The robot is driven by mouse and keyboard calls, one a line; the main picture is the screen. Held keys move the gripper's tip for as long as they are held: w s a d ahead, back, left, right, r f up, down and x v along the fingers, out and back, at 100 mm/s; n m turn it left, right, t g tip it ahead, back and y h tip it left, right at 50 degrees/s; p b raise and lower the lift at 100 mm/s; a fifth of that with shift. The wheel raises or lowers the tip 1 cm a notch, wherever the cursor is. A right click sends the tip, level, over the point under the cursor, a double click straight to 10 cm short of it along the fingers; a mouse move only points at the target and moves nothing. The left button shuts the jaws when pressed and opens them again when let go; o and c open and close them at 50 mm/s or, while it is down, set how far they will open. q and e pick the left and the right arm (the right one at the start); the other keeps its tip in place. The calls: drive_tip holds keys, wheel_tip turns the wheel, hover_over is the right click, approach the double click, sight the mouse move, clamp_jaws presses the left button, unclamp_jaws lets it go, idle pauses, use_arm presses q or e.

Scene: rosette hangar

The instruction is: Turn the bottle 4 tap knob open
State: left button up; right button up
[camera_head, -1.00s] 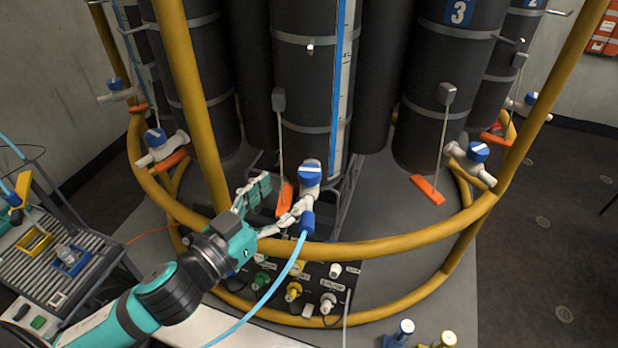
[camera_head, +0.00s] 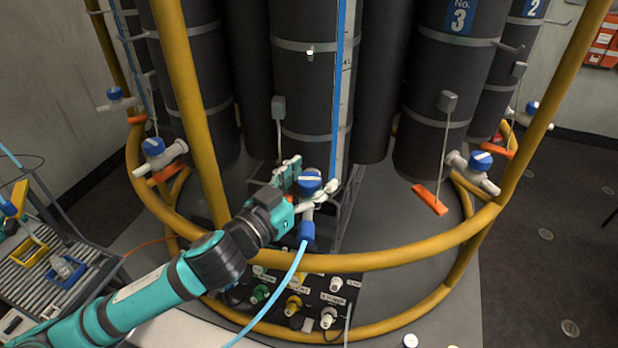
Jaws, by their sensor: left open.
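The tap in front of the middle bottle has a blue knob (camera_head: 311,180) with a white bar on top. A blue connector (camera_head: 307,226) with a light blue hose (camera_head: 277,290) hangs below it. The middle bottle (camera_head: 306,85) is a tall black cylinder; no number shows on it. My left gripper (camera_head: 308,184) is open, with its fingers around the knob, one behind it and one at its right front. I cannot tell whether the fingers touch it. My right gripper is not in view.
A yellow tubular frame (camera_head: 350,258) rings the bottles, passing under my left wrist. Other blue-knobbed taps stand at left (camera_head: 153,147) and right (camera_head: 480,161). A panel of fittings (camera_head: 335,290) sits low in front. A cart (camera_head: 60,280) is at the left.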

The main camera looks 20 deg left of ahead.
use_arm(q)
drive_tip(key=shift+c, duration=0.4)
drive_tip(key=c, duration=1.1)
drive_tip(key=shift+c, duration=0.3)
